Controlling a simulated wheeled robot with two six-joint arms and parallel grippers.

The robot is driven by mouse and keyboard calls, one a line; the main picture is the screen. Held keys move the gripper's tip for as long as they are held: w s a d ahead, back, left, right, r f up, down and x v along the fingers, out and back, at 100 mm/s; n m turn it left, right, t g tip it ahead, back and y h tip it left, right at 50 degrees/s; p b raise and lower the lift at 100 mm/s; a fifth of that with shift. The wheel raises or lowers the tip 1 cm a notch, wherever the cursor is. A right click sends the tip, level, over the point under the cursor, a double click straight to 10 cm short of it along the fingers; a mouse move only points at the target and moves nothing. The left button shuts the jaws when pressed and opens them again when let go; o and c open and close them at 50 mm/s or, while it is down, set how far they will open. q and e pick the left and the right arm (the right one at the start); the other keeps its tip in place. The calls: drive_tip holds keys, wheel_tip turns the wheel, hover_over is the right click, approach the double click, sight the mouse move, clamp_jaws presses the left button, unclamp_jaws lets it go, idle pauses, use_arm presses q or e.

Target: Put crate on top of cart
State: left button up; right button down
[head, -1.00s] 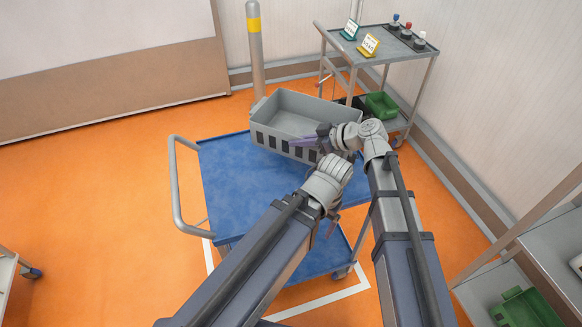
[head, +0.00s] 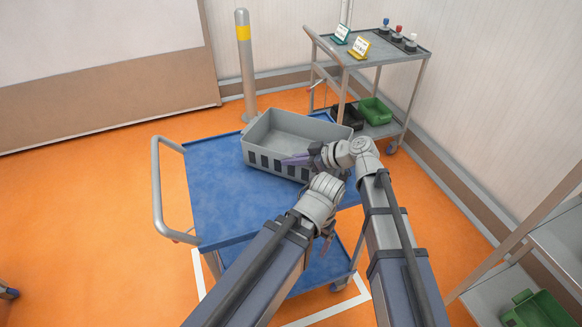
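The grey crate (head: 270,163) is upright and empty at the far right part of the blue cart's top (head: 222,190). It appears to rest on the top, though part of its base is hidden by my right gripper. My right gripper (head: 296,160) points left at the crate's near wall, at or very close to it. Its purple finger shows side-on, so its opening cannot be made out. My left gripper (head: 328,242) hangs below its wrist near the cart's front right, mostly hidden and away from the crate.
A grey tool cart (head: 378,52) with signs and knobs stands behind at the right, with a green bin (head: 375,111) on its lower shelf. A yellow-banded post (head: 246,70) stands behind the crate. The blue top's left half is clear. Shelving (head: 560,245) stands at the right.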

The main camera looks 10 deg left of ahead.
drive_tip(key=shift+f, duration=0.1)
drive_tip(key=shift+f, duration=0.1)
drive_tip(key=shift+f, duration=0.15)
drive_tip(key=c, duration=1)
unclamp_jaws()
drive_tip(key=shift+c, duration=0.2)
drive_tip(key=shift+r, duration=0.35)
drive_tip(key=p+v, duration=0.5)
drive_tip(key=v, duration=0.5)
drive_tip(key=shift+d+r, duration=0.1)
drive_tip(key=shift+d, duration=0.05)
drive_tip(key=shift+p+v, duration=0.5)
drive_tip(key=shift+v, duration=0.3)
drive_tip(key=shift+d, duration=0.1)
